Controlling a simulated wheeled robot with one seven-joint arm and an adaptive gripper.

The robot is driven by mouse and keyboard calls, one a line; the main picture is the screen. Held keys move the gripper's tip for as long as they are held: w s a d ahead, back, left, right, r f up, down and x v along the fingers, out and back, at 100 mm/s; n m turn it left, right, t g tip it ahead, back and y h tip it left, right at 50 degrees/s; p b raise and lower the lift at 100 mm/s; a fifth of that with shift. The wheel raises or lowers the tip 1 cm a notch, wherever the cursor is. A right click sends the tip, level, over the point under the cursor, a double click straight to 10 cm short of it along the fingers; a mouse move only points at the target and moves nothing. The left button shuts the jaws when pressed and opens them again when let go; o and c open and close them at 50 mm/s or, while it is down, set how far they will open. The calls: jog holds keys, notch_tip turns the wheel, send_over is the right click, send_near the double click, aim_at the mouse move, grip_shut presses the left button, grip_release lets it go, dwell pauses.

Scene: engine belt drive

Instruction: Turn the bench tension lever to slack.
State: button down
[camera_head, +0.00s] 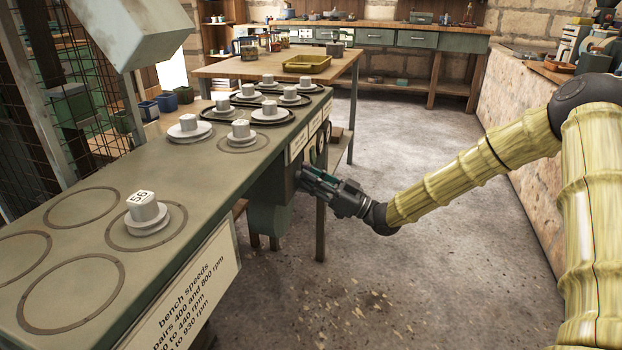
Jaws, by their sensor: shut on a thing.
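The grey-green bench (62,259) runs from the lower left toward the middle. My gripper (306,179) reaches in from the right, low against the bench's right side, by a green housing (268,192) under the bench top. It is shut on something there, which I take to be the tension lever. The lever is mostly hidden by the fingers, so its angle cannot be told. A white speed label (185,300) is on the near side.
Grey pulleys stand on the bench top, one marked 56 (143,208); others sit on dark trays (247,116). Empty ring marks (70,293) lie at the near left. A wooden table (222,69) with a yellow tray (307,64) is behind. The floor (400,250) right of the bench is clear.

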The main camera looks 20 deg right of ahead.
jog(key=shift+n, duration=0.4)
jog(key=c, duration=1.4)
grip_release()
jog(key=shift+o, duration=0.2)
jog(key=v, duration=1.2)
jog(key=shift+w, duration=0.15)
